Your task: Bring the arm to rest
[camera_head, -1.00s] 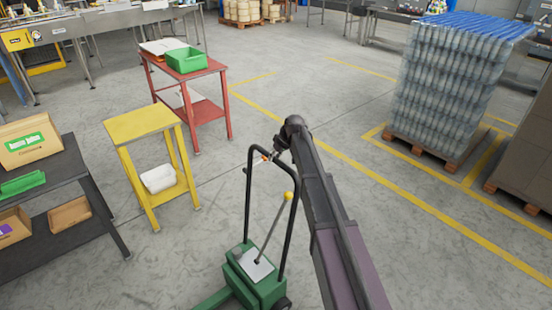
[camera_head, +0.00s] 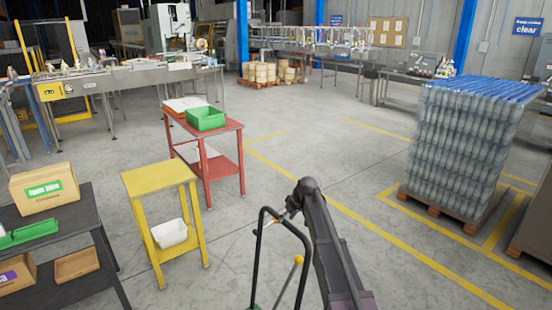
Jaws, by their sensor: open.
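My arm (camera_head: 330,245) reaches up from the bottom of the head view, a little right of the middle, with its dark wrist end at the top. My gripper (camera_head: 266,229) points down to the left from the wrist, small and partly behind the black handle frame of a green cart. Its jaws are open and I see nothing held in them. Whether it touches the black handle (camera_head: 262,250) I cannot tell.
A yellow stand (camera_head: 160,178) with a white bin and a red table (camera_head: 225,160) with a green bin stand to the left. A dark shelf (camera_head: 75,215) with boxes is at far left. A wrapped bottle pallet (camera_head: 460,135) is at right. Floor beyond my arm is clear.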

